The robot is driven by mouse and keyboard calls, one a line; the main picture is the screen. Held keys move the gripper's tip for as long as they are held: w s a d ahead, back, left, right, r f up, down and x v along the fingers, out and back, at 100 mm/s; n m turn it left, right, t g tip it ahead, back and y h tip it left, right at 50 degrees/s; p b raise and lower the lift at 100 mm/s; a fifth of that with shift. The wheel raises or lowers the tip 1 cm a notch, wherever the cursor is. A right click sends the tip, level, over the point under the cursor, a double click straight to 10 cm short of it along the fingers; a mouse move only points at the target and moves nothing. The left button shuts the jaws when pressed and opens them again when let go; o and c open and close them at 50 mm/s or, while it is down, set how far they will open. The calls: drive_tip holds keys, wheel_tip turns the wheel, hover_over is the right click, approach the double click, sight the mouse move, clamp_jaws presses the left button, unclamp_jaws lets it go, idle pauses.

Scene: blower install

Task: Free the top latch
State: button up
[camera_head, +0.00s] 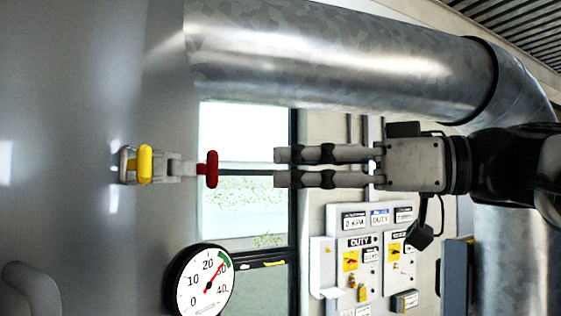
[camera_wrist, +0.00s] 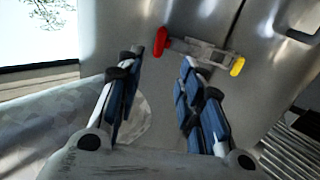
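The latch (camera_head: 178,168) is a grey metal toggle on the metal housing, with a red handle end (camera_head: 211,169) and a yellow tab (camera_head: 145,164). In the wrist view, the latch (camera_wrist: 200,50) lies beyond the fingers, with its red end (camera_wrist: 160,41) near the gap and its yellow tab (camera_wrist: 237,65) farther right. My gripper (camera_head: 276,167) points left at the red end, about level with it and apart from it. Its two fingers are spread and empty, as the wrist view of the gripper (camera_wrist: 162,58) also shows.
A large metal duct (camera_head: 340,55) runs above my gripper. A round pressure gauge (camera_head: 205,281) is below the latch. A control panel (camera_head: 372,250) stands behind, below my arm. A housing handle (camera_head: 30,288) is at lower left. The space between fingertips and red end looks clear.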

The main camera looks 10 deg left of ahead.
sight(217, 168)
drive_tip(key=p+x, duration=0.2)
drive_tip(key=x, duration=0.9)
drive_tip(key=shift+w+a+p, duration=0.1)
drive_tip(key=shift+a+p, duration=0.1)
drive_tip(key=shift+p, duration=0.2)
drive_tip(key=shift+c, duration=0.2)
clamp_jaws()
